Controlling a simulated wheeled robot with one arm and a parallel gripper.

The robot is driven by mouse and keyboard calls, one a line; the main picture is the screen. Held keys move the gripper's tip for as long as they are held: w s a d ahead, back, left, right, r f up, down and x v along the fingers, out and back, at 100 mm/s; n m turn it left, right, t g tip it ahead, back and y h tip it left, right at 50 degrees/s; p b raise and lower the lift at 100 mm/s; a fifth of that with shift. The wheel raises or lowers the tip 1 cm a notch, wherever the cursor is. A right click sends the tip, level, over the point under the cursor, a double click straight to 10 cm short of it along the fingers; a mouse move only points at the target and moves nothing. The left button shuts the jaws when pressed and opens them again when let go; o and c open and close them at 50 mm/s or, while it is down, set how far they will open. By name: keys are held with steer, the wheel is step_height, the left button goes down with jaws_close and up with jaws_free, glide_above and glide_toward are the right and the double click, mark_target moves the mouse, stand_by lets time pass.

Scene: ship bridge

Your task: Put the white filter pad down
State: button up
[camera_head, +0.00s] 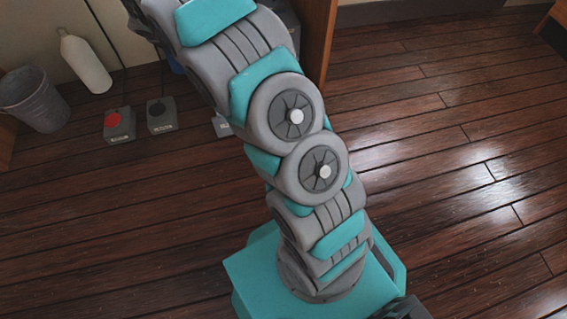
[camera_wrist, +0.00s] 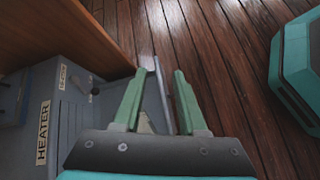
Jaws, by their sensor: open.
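My gripper (camera_wrist: 159,76) is in the wrist view, its two green fingers apart. A thin grey upright panel (camera_wrist: 161,95) shows between the fingers; I cannot tell whether either finger touches it. It stands beside a grey cabinet labelled HEATER (camera_wrist: 66,105). A small pale piece (camera_wrist: 145,124) shows low between the fingers, partly hidden by the left finger and the gripper body; I cannot tell whether it is the white filter pad. No white filter pad can be made out for sure in either view. In the head view my arm hides the gripper.
A brown wooden edge (camera_wrist: 65,38) overhangs the heater in the wrist view. In the head view, a grey bucket (camera_head: 34,103), a white bottle (camera_head: 86,66), a red-button box (camera_head: 118,125) and another small box (camera_head: 162,116) stand at left. The wooden floor (camera_head: 450,150) at right is clear.

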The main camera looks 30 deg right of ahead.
steer(key=s+a+r+m+y, duration=0.25)
steer(key=s+r, duration=0.25)
steer(key=s, duration=0.4)
steer(key=s+a+r+m+y, duration=0.2)
steer(key=s+r+m, duration=0.25)
steer(key=s, duration=0.45)
steer(key=s+a+r+m+y, duration=0.1)
steer(key=s+a+y, duration=0.1)
steer(key=s+a, duration=0.3)
steer(key=s+a+m+t+y, duration=0.1)
steer(key=s+a, duration=0.4)
steer(key=s, duration=0.7)
steer(key=shift+a+r+m+y, duration=0.2)
steer(key=shift+r+m+y, duration=0.2)
steer(key=shift+m+y, duration=0.55)
steer(key=shift+n, duration=0.25)
steer(key=shift+c, duration=0.4)
